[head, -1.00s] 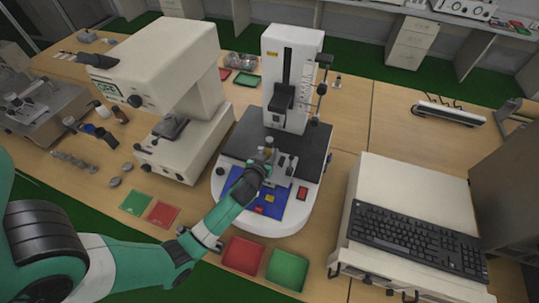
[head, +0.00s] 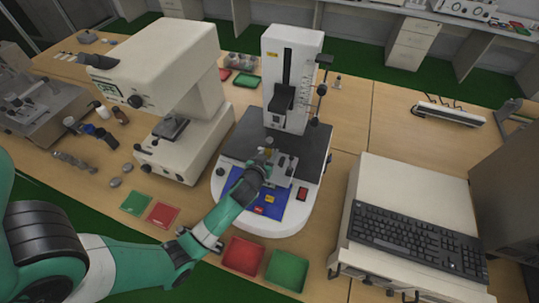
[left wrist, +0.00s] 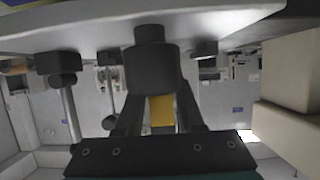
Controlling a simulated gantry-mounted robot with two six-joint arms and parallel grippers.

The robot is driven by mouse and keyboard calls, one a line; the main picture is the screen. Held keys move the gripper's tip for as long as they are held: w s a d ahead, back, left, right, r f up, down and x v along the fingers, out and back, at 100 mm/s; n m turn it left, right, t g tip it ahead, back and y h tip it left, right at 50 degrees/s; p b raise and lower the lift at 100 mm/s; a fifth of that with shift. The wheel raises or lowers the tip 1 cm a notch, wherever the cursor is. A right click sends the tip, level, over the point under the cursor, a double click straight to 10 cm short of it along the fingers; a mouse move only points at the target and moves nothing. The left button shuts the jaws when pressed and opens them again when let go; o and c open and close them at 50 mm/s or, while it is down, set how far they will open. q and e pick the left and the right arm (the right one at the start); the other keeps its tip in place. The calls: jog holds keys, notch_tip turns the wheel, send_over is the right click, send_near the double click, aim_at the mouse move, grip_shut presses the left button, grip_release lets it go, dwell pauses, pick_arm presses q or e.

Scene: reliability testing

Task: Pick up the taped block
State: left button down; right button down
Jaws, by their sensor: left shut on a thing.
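My left gripper (head: 266,160) reaches over the front of the white test machine (head: 292,80), beside its small grey fixture (head: 285,170). In the left wrist view, a yellow-orange piece (left wrist: 161,111) shows between the dark fingers, and the gripper is shut on it; this looks like the taped block. A dark round part (left wrist: 151,62) covers the upper end of the fingers there. In the head view the held piece is small and mostly hidden by the gripper, so its tape cannot be made out. My right gripper is not in view.
A blue mat (head: 272,208) with small coloured marks lies on the machine's base. Red (head: 243,256) and green (head: 287,270) trays stand in front. A microscope-like instrument (head: 165,80) stands left, and a keyboard (head: 415,240) sits on a box at right.

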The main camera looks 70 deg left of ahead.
pick_arm(q)
jog(key=shift+r, duration=0.1)
jog(key=r+p, duration=0.1)
jog(key=r, duration=0.3)
jog(key=shift+d, duration=0.2)
jog(key=d+r, duration=0.1)
jog(key=s+d+r+p, duration=0.1)
jog(key=r, duration=0.1)
jog(key=s+d+r, duration=0.1)
jog(key=shift+s+d+r+p, duration=0.1)
jog(key=shift+d+r+p, duration=0.05)
jog(key=shift+r+p, duration=0.2)
jog(key=p, duration=0.9)
send_near(269, 148)
jog(key=d+r, duration=0.2)
jog(key=r, duration=0.1)
jog(key=d+r, duration=0.1)
jog(key=shift+s+d+r, duration=0.2)
jog(key=shift+s+d, duration=0.1)
jog(key=shift+d, duration=0.1)
